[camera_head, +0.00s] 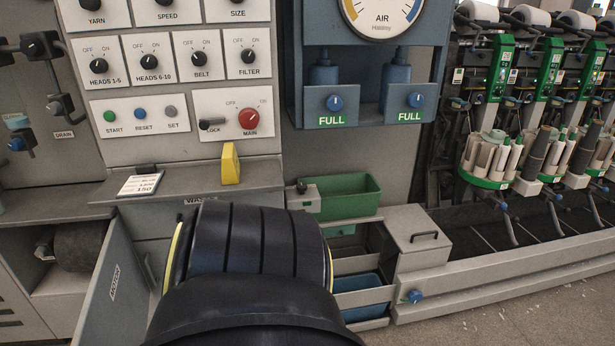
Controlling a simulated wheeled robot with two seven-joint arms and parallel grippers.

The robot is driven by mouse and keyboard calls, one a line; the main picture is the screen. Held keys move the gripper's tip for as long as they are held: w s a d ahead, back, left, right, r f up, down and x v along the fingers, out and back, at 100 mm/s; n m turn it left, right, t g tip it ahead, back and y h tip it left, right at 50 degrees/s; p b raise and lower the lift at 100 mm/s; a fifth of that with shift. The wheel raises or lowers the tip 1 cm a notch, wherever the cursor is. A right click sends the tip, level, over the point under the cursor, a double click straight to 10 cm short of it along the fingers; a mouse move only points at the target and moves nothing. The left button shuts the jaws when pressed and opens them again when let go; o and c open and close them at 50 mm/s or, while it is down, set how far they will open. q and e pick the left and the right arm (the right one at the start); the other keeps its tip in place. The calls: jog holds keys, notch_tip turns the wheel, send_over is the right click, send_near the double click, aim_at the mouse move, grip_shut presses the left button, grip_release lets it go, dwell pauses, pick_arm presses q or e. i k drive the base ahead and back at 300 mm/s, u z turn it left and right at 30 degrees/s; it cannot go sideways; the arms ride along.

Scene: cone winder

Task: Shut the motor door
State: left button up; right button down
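A large black link of my own arm fills the lower middle. I cannot tell whether the arm touches the door. Neither of my grippers shows in this view.
A grey ledge (246,178) with a yellow block (230,164) and a card (140,185) juts out above the door. A green bin (345,197) and a grey box with a handle (418,238) stand to the right.

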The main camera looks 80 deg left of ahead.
aim_at(114, 310)
jog(key=u, duration=4.05)
jog(key=i, duration=1)
jog(key=u, duration=0.85)
jog(key=k, duration=1.2)
jog(key=z, duration=0.5)
